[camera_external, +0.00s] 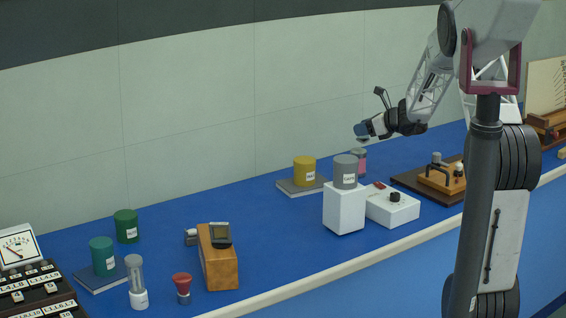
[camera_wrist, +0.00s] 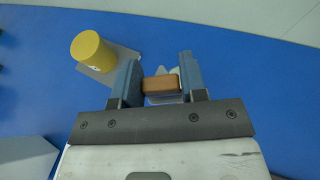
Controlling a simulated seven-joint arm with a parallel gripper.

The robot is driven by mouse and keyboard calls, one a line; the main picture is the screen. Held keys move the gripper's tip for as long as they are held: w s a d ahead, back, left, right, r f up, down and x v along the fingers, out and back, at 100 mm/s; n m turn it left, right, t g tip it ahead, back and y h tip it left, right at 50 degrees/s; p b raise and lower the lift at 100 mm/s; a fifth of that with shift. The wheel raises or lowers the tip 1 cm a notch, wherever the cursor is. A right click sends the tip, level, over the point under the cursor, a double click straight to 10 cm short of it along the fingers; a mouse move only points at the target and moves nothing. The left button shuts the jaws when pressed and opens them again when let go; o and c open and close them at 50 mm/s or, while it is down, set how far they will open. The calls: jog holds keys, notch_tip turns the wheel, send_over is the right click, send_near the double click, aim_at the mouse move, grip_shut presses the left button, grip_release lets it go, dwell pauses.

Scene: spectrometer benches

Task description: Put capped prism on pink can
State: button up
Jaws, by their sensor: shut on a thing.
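My gripper (camera_external: 364,131) hangs above the far side of the blue bench, close over the pink can (camera_external: 360,165). The pink can stands behind the grey can and is partly hidden by it. In the wrist view my gripper (camera_wrist: 160,80) is shut on the capped prism (camera_wrist: 160,86), whose brown block-like part shows between the two blue fingers. Pale grey parts show around that block. The prism is too small to make out clearly in the external view. I cannot tell whether it touches the pink can, which I cannot make out in the wrist view.
A yellow can (camera_external: 304,168) stands on a grey slab left of my gripper. A grey can (camera_external: 345,172) on a white block (camera_external: 343,209) stands in front of the pink can. A white box with a knob (camera_external: 392,206) is nearby.

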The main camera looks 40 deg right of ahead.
jog(key=shift+w+d+f, duration=0.1)
jog(key=shift+w+d, duration=0.2)
jog(key=shift+w, duration=0.4)
jog(key=shift+w+d+f, duration=0.1)
jog(key=shift+w+d, duration=0.15)
jog(key=shift+w, duration=0.4)
jog(key=shift+f, duration=1.7)
jog(key=shift+f, duration=0.15)
jog(key=o, duration=0.9)
jog(key=shift+o, duration=0.2)
